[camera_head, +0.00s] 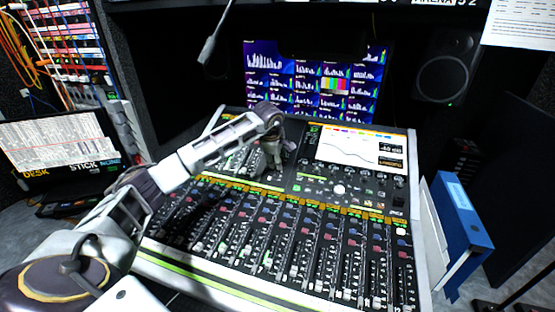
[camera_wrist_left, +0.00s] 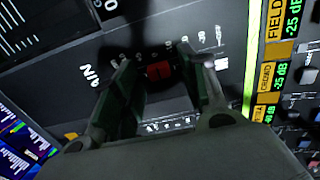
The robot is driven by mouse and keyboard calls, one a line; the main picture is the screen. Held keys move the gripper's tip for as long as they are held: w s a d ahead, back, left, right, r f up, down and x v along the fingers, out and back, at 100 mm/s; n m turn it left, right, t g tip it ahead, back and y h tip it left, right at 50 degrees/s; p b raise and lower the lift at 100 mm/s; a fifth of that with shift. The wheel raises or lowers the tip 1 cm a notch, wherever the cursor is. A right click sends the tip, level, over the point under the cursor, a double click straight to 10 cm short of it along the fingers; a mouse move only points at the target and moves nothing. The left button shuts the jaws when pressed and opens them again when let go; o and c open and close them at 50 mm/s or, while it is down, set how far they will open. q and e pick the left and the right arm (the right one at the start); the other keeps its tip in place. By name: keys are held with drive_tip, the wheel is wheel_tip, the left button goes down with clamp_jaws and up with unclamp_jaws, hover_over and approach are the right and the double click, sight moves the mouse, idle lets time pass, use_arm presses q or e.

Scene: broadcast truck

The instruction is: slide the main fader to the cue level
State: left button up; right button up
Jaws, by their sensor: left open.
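The mixing console (camera_head: 330,285) fills the middle of the head view. My left gripper (camera_head: 272,160) is over its upper left part, where the arm and hand hide the panel below. In the left wrist view, a red fader cap (camera_wrist_left: 158,71) shows between the two fingers of my left gripper (camera_wrist_left: 160,58). The fingers are open, one on each side of the cap, and I cannot tell if they touch it. Part of a label reading "AIN" (camera_wrist_left: 88,77) and a row of white scale marks lie beside the cap. My right gripper is not in view.
Many channel faders and coloured buttons cover the front of the console. A screen with a curve (camera_head: 350,148) is at its upper right, and a bright monitor (camera_head: 315,85) stands behind. A blue binder (camera_head: 460,225) stands at right.

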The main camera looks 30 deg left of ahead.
use_arm(q)
drive_tip(key=v, duration=1.2)
drive_tip(key=shift+a, duration=0.1)
idle(0.6)
